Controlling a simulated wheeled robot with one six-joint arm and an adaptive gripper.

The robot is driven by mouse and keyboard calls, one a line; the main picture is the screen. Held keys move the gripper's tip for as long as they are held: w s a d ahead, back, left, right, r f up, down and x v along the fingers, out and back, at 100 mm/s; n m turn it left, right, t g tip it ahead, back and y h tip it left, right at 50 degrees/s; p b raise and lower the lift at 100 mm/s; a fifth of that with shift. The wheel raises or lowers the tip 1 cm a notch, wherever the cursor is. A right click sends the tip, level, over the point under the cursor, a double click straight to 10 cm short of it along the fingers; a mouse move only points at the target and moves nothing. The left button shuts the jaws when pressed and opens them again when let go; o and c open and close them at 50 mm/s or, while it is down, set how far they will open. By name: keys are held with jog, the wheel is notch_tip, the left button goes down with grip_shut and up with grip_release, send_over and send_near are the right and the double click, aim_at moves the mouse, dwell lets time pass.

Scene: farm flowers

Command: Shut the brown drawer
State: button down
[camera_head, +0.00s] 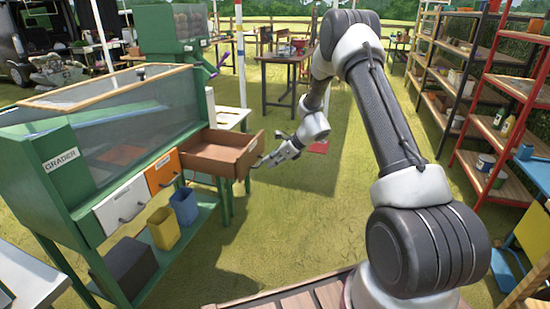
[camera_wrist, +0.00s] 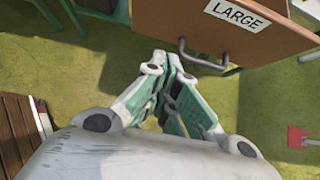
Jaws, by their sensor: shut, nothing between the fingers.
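The brown drawer (camera_head: 222,153) sticks out, pulled open, from the right end of the green grader cabinet (camera_head: 66,180). In the wrist view its brown front (camera_wrist: 165,32) carries a "LARGE" label (camera_wrist: 238,14) and a dark metal handle (camera_wrist: 203,56). My gripper (camera_head: 264,163) is at the front of the drawer, just to its right in the head view. In the wrist view my gripper (camera_wrist: 172,58) has its fingers together and empty, close to the left end of the handle. I cannot tell whether the fingertips touch the drawer front.
A white drawer (camera_head: 122,203) and an orange drawer (camera_head: 162,172) beside it are shut. A yellow bin (camera_head: 163,228), a blue bin (camera_head: 184,207) and a dark box (camera_head: 127,265) stand on the cabinet's lower shelf. Shelving (camera_head: 505,125) lines the right side. Grass between is open.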

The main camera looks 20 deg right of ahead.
aim_at(246, 170)
jog(key=w+a+f, duration=0.1)
jog(key=a, duration=0.1)
jog(key=w+a+f, duration=0.1)
jog(key=a, duration=0.1)
jog(key=w+a+f, duration=0.1)
jog(key=w, duration=0.1)
jog(key=shift+w+a+f, duration=0.1)
jog(key=shift+a, duration=0.3)
jog(key=shift+a, duration=0.1)
